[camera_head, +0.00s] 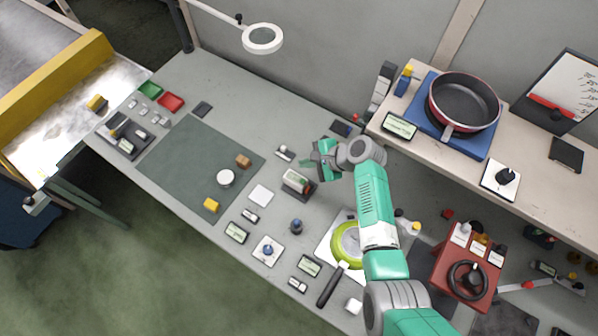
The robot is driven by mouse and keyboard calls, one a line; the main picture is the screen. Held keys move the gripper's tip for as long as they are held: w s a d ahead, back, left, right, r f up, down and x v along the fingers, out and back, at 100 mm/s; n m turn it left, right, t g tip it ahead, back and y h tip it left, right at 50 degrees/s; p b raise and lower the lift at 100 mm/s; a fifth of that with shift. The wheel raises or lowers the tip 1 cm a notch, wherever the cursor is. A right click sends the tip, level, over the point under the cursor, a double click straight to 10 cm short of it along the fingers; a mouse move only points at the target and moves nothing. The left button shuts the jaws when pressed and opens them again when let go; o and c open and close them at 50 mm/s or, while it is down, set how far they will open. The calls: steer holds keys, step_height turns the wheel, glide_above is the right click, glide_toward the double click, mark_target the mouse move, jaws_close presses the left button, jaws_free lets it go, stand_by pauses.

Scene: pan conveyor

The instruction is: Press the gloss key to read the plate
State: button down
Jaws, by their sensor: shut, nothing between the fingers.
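My gripper (308,163) is in the middle of the grey table, at the end of my green arm. Its fingers are shut with nothing between them, close above a small boxy instrument (297,182) with a pale top and dark sides. I cannot tell whether the fingers touch it. No key marked gloss can be read at this size.
A green-rimmed pan (346,244) lies beside my forearm. A dark mat (190,165) holds a white round piece (225,177) and small blocks. A red pan (464,103) stands on the raised shelf at right. A ring lamp (262,39) hangs at the back. The back middle table is mostly clear.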

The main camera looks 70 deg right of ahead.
steer(key=shift+f, duration=0.15)
steer(key=b, duration=0.8)
glide_above(303, 182)
steer(key=s, duration=0.1)
step_height(303, 182, down, 7)
steer(key=shift+d+f, duration=0.2)
steer(key=shift+f, duration=0.6)
stand_by(0.8)
steer(key=shift+f+b, duration=0.35)
steer(key=shift+f+b, duration=0.35)
steer(key=shift+f, duration=0.2)
stand_by(0.5)
steer(key=shift+r, duration=0.15)
steer(key=shift+r+p, duration=0.8)
steer(key=shift+p, duration=0.2)
